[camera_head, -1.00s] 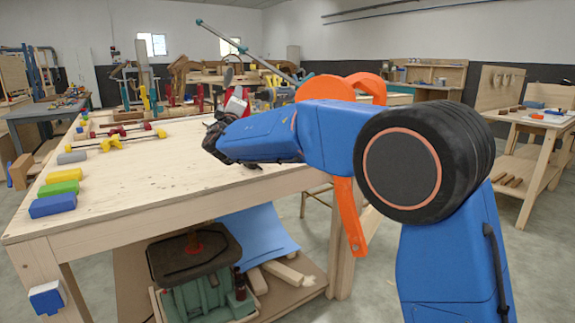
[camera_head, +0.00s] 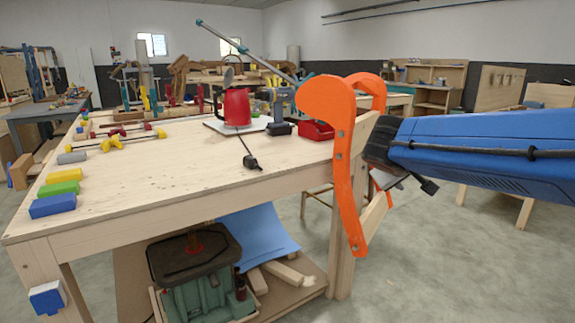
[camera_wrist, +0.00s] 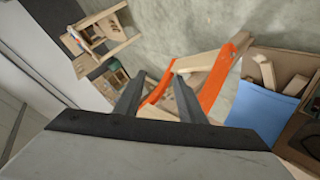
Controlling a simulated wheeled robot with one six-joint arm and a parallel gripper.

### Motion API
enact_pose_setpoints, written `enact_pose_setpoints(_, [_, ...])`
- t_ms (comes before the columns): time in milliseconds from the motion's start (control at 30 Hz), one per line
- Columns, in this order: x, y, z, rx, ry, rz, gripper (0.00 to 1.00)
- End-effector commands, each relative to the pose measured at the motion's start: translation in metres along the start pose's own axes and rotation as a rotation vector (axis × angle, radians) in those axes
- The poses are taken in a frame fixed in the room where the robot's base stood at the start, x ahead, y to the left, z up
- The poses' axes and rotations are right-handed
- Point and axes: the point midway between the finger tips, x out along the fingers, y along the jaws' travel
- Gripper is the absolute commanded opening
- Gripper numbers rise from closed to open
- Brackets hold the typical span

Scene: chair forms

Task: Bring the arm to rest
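My gripper (camera_wrist: 158,78) shows in the wrist view with its two dark fingers apart and nothing held between them. In the head view my blue arm reaches in from the right edge, and its dark wrist end is beside the orange curved form (camera_head: 329,104). The fingers there are partly hidden, small and dark. The orange form stands at the right end of the workbench (camera_head: 180,170). It also shows in the wrist view (camera_wrist: 216,78), beyond the fingers; I cannot tell whether anything touches it.
On the bench are a red kettle (camera_head: 237,107) with a cord, a drill (camera_head: 277,112), a red bin (camera_head: 316,131), coloured blocks (camera_head: 60,188) and clamps. A green machine (camera_head: 197,270) and a blue sheet (camera_head: 258,232) are below.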

Motion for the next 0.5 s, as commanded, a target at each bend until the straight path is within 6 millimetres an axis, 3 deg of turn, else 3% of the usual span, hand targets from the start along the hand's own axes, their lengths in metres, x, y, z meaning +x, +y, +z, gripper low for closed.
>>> enact_pose_setpoints(33, [-0.003, 0.002, 0.029, 0.022, -0.038, -0.03, 0.36])
enact_pose_setpoints(200, [-0.018, -0.012, 0.115, 0.084, -0.155, -0.155, 0.36])
enact_pose_setpoints(500, [-0.059, -0.065, 0.24, 0.216, -0.289, -0.402, 0.36])
